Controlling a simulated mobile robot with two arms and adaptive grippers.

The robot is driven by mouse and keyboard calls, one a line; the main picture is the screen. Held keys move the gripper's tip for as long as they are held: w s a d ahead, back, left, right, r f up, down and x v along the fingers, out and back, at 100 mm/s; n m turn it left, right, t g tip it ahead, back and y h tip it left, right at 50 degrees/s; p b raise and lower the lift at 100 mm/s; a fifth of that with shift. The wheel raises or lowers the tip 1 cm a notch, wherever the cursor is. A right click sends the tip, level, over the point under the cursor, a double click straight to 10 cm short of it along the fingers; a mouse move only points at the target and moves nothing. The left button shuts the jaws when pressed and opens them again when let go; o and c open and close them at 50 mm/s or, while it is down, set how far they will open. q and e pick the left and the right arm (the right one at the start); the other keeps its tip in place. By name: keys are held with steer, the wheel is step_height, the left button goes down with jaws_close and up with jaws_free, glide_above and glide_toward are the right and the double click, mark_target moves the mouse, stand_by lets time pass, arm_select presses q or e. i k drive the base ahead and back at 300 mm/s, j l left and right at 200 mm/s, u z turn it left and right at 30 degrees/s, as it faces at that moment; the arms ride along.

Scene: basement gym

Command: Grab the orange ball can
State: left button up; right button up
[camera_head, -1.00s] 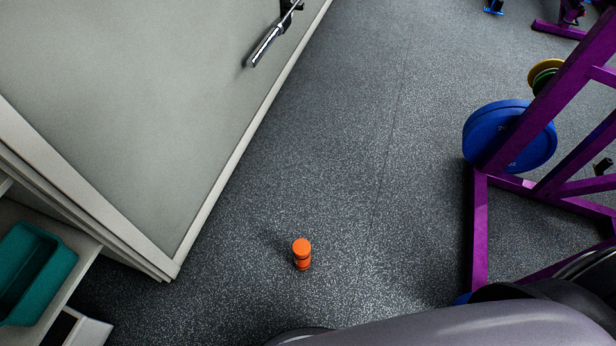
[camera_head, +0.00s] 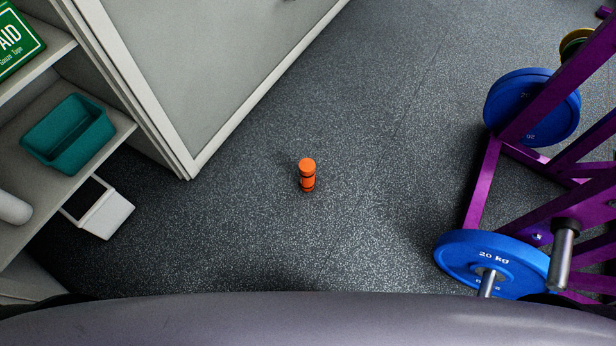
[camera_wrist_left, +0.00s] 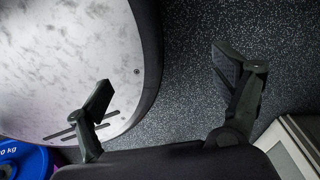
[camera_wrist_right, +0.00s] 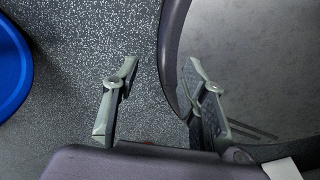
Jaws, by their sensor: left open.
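The orange ball can (camera_head: 307,175) stands upright on the dark speckled floor, near the middle of the head view. It is orange with dark bands, and nothing touches it. My left gripper (camera_wrist_left: 163,68) is open and empty in the left wrist view, with its fingers wide apart. My right gripper (camera_wrist_right: 160,68) is open and empty in the right wrist view, with floor and my base behind it. Neither gripper shows in the head view. The can is not clearly visible in either wrist view.
A shelf unit at left holds a teal bin (camera_head: 68,135) and a green first-aid box (camera_head: 16,40). A purple rack (camera_head: 483,185) with blue plates (camera_head: 492,262) stands at right. The floor around the can is clear.

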mark_target(307, 167)
steer(key=i+j+z, duration=0.1)
steer(key=j, duration=0.25)
steer(key=i+j, duration=0.25)
steer(key=i+j+z, duration=0.15)
steer(key=j, duration=0.3)
steer(key=i+j, duration=0.2)
steer(key=j, duration=0.2)
steer(key=z, duration=0.05)
